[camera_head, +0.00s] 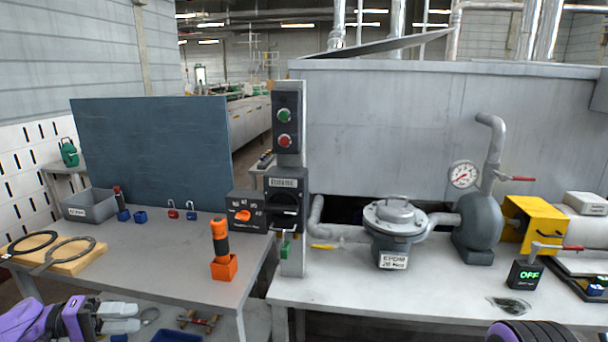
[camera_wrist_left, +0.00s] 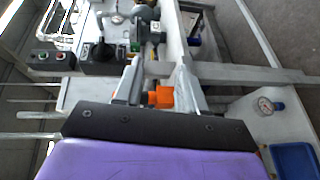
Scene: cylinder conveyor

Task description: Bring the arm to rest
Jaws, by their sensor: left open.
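My left gripper (camera_head: 136,318) is at the lower left of the head view, by the front edge of the left table (camera_head: 165,262). Its purple wrist comes in from the left and its pale fingers point right. In the left wrist view the two fingers (camera_wrist_left: 160,82) stand apart, with nothing held between them. The orange block with the orange-and-black handle (camera_head: 222,262) stands on the table, apart from the gripper; its orange part shows beyond the fingers in the wrist view (camera_wrist_left: 161,97). A purple and black part of my right arm shows at the bottom right; its gripper is out of view.
A grey bin (camera_head: 90,206), two small padlocks and black rings on a wooden board (camera_head: 62,255) lie on the left table. A switch post (camera_head: 289,130) stands between the tables. The right table (camera_head: 330,290) holds a filter housing (camera_head: 394,222), a pump and a yellow box (camera_head: 537,228).

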